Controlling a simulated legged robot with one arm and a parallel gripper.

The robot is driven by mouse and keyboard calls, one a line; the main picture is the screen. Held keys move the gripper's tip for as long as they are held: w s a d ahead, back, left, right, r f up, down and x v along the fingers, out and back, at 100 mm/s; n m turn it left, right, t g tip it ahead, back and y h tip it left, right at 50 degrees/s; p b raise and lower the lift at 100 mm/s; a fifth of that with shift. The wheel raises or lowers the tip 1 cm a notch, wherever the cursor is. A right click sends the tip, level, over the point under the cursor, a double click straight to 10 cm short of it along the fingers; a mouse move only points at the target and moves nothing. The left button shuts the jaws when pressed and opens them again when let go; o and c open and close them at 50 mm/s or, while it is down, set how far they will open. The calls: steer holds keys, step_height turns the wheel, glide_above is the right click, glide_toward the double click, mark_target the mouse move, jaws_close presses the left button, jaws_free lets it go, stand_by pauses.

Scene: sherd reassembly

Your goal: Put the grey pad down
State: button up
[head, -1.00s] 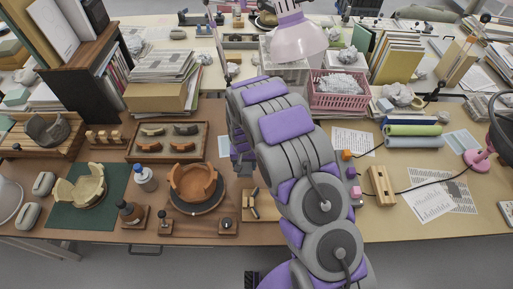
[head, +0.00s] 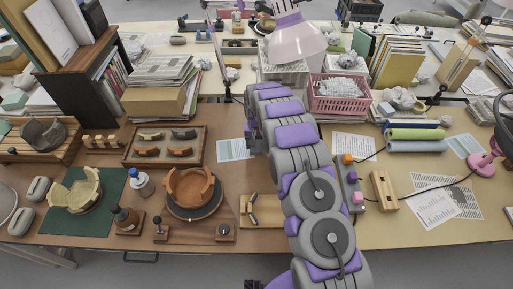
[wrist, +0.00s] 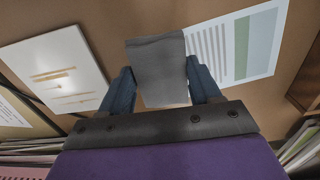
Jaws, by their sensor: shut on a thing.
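The grey pad (wrist: 157,70) shows in the wrist view, a flat, roughly square piece between the two blue fingers of my gripper (wrist: 162,88). My gripper is shut on it, with a finger against each side edge. The brown tabletop lies beyond the pad; I cannot tell how far the pad is above it or whether they touch.
A printed sheet (wrist: 240,45) lies right of the pad, a white panel with tan strips (wrist: 58,70) to its left. In the head view, a bowl of brown sherds (head: 190,187), a sherd tray (head: 129,158) and a pink basket (head: 338,105) stand around my arm.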

mark_target(258, 142)
steer(key=shift+w+d+f, duration=0.15)
steer(key=shift+w+d, duration=0.35)
steer(key=shift+w, duration=0.1)
steer(key=f, duration=0.1)
steer(key=a+f+b, duration=0.1)
steer(key=f, duration=0.1)
steer(key=shift+a+f, duration=0.1)
steer(key=shift+f, duration=0.2)
steer(key=shift+d+r, duration=0.15)
steer(key=shift+d, duration=0.35)
steer(key=o, duration=1.1)
steer(key=shift+a, duration=0.4)
steer(key=shift+d, duration=0.1)
